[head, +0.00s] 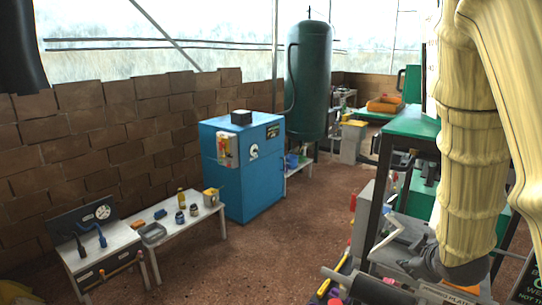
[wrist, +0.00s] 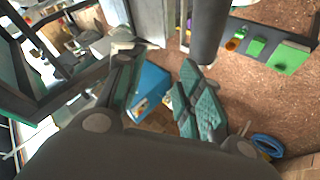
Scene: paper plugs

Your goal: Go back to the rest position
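My gripper (wrist: 160,62) shows in the wrist view with its two green-padded fingers apart. It is open, and I see nothing held between the fingers. A blue box-like thing (wrist: 150,84) shows in the gap, beyond the fingers. In the head view my arm hangs down at the right in a cream cover. Its dark lower end is low at the right, among cluttered things; I cannot make out the fingers there.
A blue cabinet (head: 240,172) stands by the brick wall, with a green tank (head: 308,80) behind it. A low white bench (head: 177,228) holds small items. A dark-framed table (head: 408,125) is close to my arm. The brown floor (head: 275,255) is clear in the middle.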

